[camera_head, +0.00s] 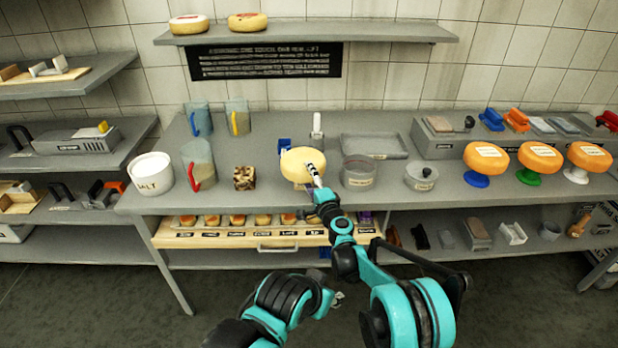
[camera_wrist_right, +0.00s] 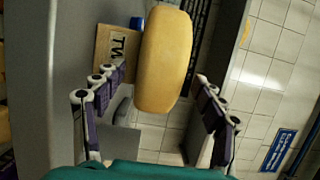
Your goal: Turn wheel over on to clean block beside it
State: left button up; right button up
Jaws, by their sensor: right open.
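The pale yellow cheese wheel (camera_head: 296,160) is at the middle of the bench, on or just above a wooden block (camera_head: 303,186) that it mostly hides. My right gripper (camera_head: 313,170) is at the wheel's near right side. In the right wrist view the wheel (camera_wrist_right: 166,60) reaches between the spread fingers of my open right gripper (camera_wrist_right: 161,78), with a visible gap on the right. A lettered wooden block (camera_wrist_right: 112,50) shows beside the wheel there. I cannot tell which block is clean. My left gripper (camera_head: 334,298) is low in front of the bench, its jaws unclear.
A patterned cube (camera_head: 243,178), jugs (camera_head: 198,163) and a salt crock (camera_head: 152,173) stand left of the wheel. Orange wheels (camera_head: 540,157) stand far right.

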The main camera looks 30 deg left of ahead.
jog(key=v, duration=1.1)
jog(key=s+d+r+n+g+h, duration=0.1)
jog(key=s+d+r+n, duration=0.15)
jog(key=d, duration=0.45)
jog(key=s+d+r+n+h, duration=0.1)
jog(key=d+r+n, duration=0.1)
jog(key=d+r, duration=0.3)
jog(key=s+d+r+n+g+h, duration=0.1)
jog(key=s+d+r+n+h, duration=0.15)
jog(key=d, duration=0.55)
jog(key=s+d+f+g+h, duration=0.1)
jog(key=s+d+f+h, duration=0.1)
jog(key=s+d, duration=0.5)
jog(key=s+d+f+h, duration=0.3)
jog(key=s+d, duration=0.4)
jog(key=d, duration=0.6)
jog(key=s+d+f+n+g+h, duration=0.1)
jog(key=s+d+f+h, duration=0.2)
jog(key=s+d, duration=0.4)
jog(key=d+h, duration=0.1)
jog(key=d, duration=0.2)
jog(key=shift+s+d+f+g, duration=0.25)
jog(key=shift+d+g, duration=0.05)
jog(key=shift+a, duration=0.15)
